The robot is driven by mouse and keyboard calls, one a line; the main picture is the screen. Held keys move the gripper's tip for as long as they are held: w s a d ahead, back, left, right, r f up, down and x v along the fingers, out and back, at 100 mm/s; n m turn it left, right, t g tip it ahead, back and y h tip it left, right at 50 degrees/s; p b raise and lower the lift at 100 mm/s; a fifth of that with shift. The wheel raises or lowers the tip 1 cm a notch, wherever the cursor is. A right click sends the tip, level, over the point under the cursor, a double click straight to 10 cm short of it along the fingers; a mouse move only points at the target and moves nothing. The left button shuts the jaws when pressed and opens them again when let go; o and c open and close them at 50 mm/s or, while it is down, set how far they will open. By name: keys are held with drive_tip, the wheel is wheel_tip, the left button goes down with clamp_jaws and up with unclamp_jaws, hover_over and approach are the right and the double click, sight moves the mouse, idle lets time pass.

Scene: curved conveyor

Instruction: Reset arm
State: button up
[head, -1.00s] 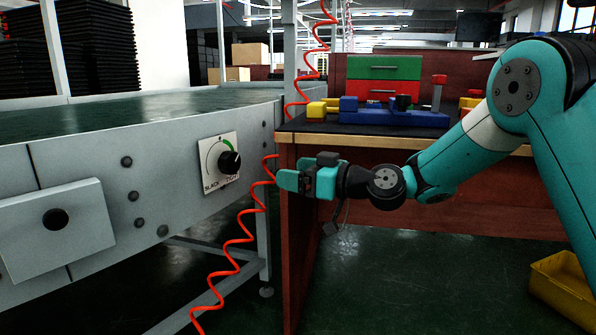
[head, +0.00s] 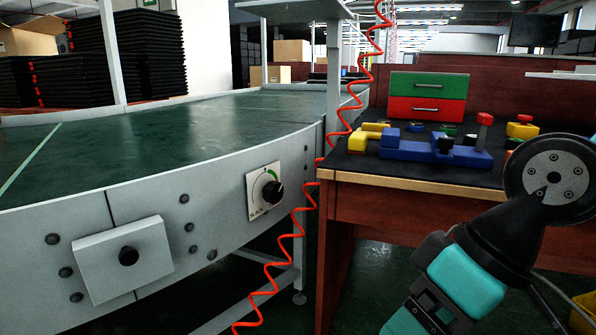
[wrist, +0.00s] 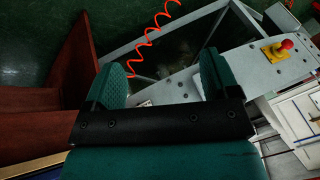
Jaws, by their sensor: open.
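My gripper (head: 418,318) is at the lower right of the head view, pointing down and to the left, in front of the wooden workbench. Part of it is cut off by the bottom edge. In the wrist view my gripper (wrist: 162,88) has its two teal fingers spread apart with nothing between them. My arm is folded back at the right side of the head view.
The curved conveyor (head: 200,125) fills the left, with a dial knob (head: 273,191) on its side. A coiled red hose (head: 311,200) hangs between conveyor and workbench (head: 400,185). A yellow bin (head: 583,312) stands lower right. The wrist view shows a red emergency button (wrist: 287,44).

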drive_tip(key=s+d+h, duration=0.1)
drive_tip(key=s+d, duration=0.1)
drive_tip(key=s, duration=0.2)
wheel_tip(320, 180, up, 38)
drive_tip(key=m+p, duration=0.1)
drive_tip(key=p, duration=3.7)
drive_tip(key=shift+w+d+g, duration=0.15)
drive_tip(key=shift+g, duration=0.15)
drive_tip(key=shift+r, duration=0.1)
drive_tip(key=shift+c, duration=0.2)
